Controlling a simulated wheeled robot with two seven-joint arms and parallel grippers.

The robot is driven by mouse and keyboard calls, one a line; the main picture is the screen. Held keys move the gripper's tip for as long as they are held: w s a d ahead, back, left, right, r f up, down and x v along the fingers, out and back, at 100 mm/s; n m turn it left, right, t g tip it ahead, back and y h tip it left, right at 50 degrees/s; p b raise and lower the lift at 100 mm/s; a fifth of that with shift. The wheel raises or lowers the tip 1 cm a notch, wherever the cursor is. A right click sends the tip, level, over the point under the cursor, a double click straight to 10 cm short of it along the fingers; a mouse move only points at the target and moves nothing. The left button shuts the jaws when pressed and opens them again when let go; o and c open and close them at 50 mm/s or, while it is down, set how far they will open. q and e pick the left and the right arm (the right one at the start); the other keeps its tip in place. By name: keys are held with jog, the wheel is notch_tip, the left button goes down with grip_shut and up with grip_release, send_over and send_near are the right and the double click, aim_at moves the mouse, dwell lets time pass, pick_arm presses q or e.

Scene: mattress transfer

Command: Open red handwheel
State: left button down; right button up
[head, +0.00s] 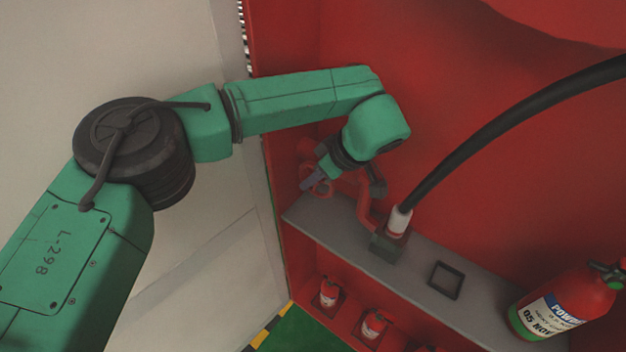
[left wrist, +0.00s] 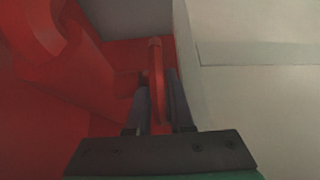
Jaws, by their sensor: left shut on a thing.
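The red handwheel (left wrist: 156,82) shows nearly edge-on in the left wrist view, between the two dark fingers of my left gripper (head: 309,182). The fingers are shut on its rim, one on each side. In the head view only a small part of the red handwheel (head: 322,188) shows beside the fingers; my gripper and wrist hide the rest. A red pipe (head: 365,205) runs from there to the hose fitting. My right gripper is in neither view.
A black hose (head: 480,135) rises from a white collar (head: 398,219) on the grey shelf (head: 335,225). An empty square holder (head: 444,280) and a large fire extinguisher (head: 565,305) are further right. Smaller extinguishers (head: 374,324) stand below. A pale panel (head: 215,240) borders the red cabinet on the left.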

pick_arm(q)
jog(key=t+y+b, duration=0.2)
jog(key=y, duration=0.1)
jog(key=shift+r+t+y, duration=0.2)
jog(key=shift+t+y, duration=0.1)
jog(key=shift+t, duration=0.1)
dwell(0.5)
jog(key=c, duration=0.8)
grip_release()
jog(key=shift+r, duration=0.1)
